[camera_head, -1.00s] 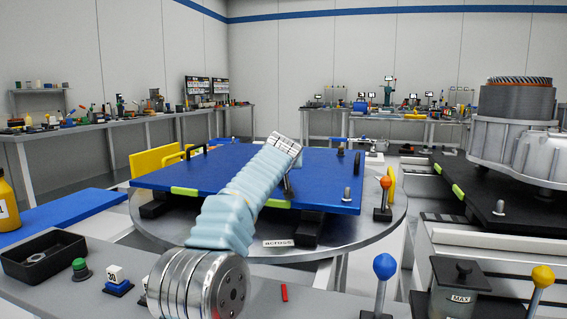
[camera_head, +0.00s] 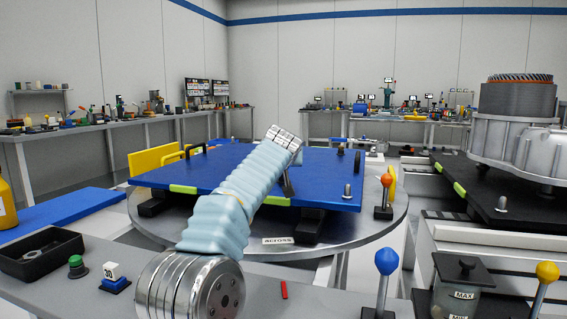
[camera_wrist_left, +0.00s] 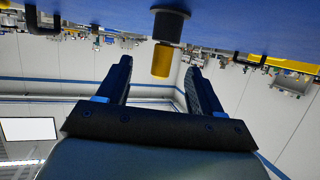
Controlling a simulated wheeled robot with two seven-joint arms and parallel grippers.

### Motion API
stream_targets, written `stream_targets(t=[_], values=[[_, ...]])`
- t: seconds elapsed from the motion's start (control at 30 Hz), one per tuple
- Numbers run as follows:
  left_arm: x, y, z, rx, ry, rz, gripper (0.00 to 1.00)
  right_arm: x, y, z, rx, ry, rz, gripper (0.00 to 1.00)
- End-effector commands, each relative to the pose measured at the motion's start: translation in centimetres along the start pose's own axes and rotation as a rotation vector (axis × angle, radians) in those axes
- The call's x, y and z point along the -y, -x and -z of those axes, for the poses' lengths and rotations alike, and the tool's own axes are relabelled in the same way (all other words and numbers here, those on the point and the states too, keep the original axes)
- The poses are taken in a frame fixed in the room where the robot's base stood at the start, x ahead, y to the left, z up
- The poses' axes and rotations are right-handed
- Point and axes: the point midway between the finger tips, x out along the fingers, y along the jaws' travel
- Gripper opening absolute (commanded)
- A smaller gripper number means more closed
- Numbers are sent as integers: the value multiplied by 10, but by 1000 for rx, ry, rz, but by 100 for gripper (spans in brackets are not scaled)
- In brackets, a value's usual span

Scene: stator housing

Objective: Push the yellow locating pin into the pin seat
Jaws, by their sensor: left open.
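The yellow locating pin (camera_wrist_left: 162,60) shows in the left wrist view, which is upside down. It stands in a dark round seat (camera_wrist_left: 169,26) on the blue plate (camera_wrist_left: 235,12), with its yellow end exposed. My left gripper (camera_wrist_left: 159,67) is open, with one finger on each side of the pin's yellow end in the picture. I cannot tell whether either finger touches it. In the head view the blue plate (camera_head: 225,165) is partly covered by my left arm, and I cannot make out the pin there. My right gripper is not in view.
The plate rests on a round grey turntable (camera_head: 365,232). A metal housing (camera_head: 520,140) sits far right. A black tray (camera_head: 42,255) lies at left.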

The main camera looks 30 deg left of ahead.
Motion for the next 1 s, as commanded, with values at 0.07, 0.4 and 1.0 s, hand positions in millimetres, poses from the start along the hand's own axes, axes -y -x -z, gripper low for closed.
stream_targets(t=[0.07, 0.4, 1.0], values=[[0, 2, -2, 0, -1, 0, 66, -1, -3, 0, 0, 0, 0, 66], [0, 13, 0, -1, 0, 0, 66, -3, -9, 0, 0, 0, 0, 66], [0, 23, 1, 0, 1, 0, 66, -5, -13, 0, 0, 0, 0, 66]])
